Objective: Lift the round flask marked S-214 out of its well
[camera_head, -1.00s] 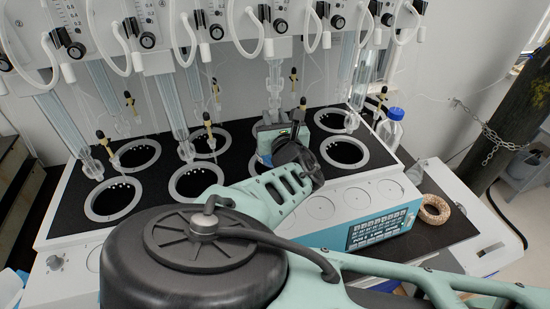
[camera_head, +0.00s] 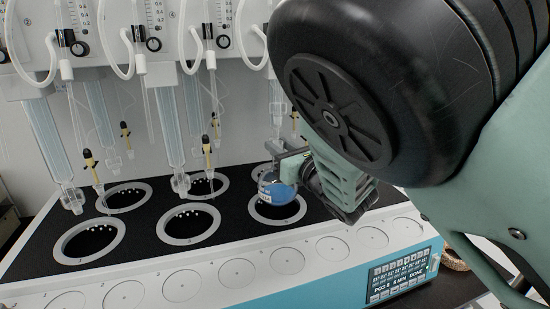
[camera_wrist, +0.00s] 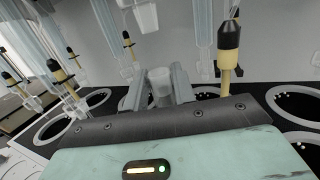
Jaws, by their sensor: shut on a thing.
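The round flask (camera_head: 276,190) holds blue liquid and has a white label too small to read. In the head view it hangs above a dark well (camera_head: 300,213) in the front row, its bottom at or just over the ring. My gripper (camera_head: 281,154) is shut on the flask's neck from the right. In the wrist view my two fingers (camera_wrist: 158,92) close on the clear neck (camera_wrist: 160,80). The flask's body is hidden there behind my gripper.
Other ringed wells (camera_head: 188,224) stand open to the left. Glass condenser tubes (camera_head: 170,120) and yellow-black valves (camera_head: 206,150) hang close above and beside the flask. A blue control panel (camera_head: 400,272) is at the front right.

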